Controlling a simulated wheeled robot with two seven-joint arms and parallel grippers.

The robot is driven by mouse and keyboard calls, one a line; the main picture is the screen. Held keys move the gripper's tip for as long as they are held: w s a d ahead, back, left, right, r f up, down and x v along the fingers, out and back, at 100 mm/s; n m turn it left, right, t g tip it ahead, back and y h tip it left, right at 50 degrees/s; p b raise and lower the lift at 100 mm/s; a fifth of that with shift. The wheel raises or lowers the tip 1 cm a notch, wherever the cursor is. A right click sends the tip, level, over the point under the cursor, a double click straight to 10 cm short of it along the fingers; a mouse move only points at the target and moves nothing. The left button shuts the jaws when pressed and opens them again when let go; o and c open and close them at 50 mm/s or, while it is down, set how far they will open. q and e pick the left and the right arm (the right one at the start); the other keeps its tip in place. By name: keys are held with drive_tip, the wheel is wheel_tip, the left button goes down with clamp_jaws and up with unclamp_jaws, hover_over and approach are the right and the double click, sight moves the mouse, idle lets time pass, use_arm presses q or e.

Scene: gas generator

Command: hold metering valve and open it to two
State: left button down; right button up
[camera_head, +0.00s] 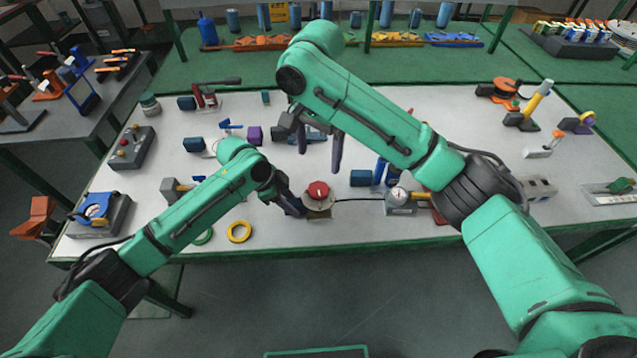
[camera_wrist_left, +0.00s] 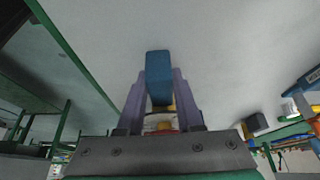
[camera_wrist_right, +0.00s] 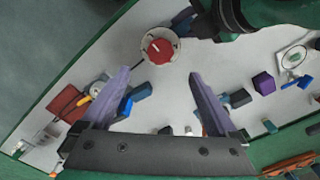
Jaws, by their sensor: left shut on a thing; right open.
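The metering valve (camera_head: 318,204) has a red knob (camera_head: 318,189) with a small white mark on a round pale body, near the table's front edge. My left gripper (camera_head: 299,209) is beside it at its left, shut on it. In the left wrist view a blue part (camera_wrist_left: 159,78) sits between its fingers, with yellow, white and red parts behind, partly hidden. My right gripper (camera_head: 319,160) is open and empty, above and behind the knob. In the right wrist view the knob (camera_wrist_right: 159,49) lies beyond the open fingertips (camera_wrist_right: 158,80), roughly midway between them, apart from both.
A dark line runs right from the valve to a gauge (camera_head: 398,196). A yellow ring (camera_head: 239,231) lies left of the valve near the front edge. A purple block (camera_head: 255,134) and other parts lie behind my left arm.

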sight(319, 188)
wheel_tip(319, 188, down, 11)
drive_tip(key=shift+r, duration=0.1)
drive_tip(key=c, duration=1.4)
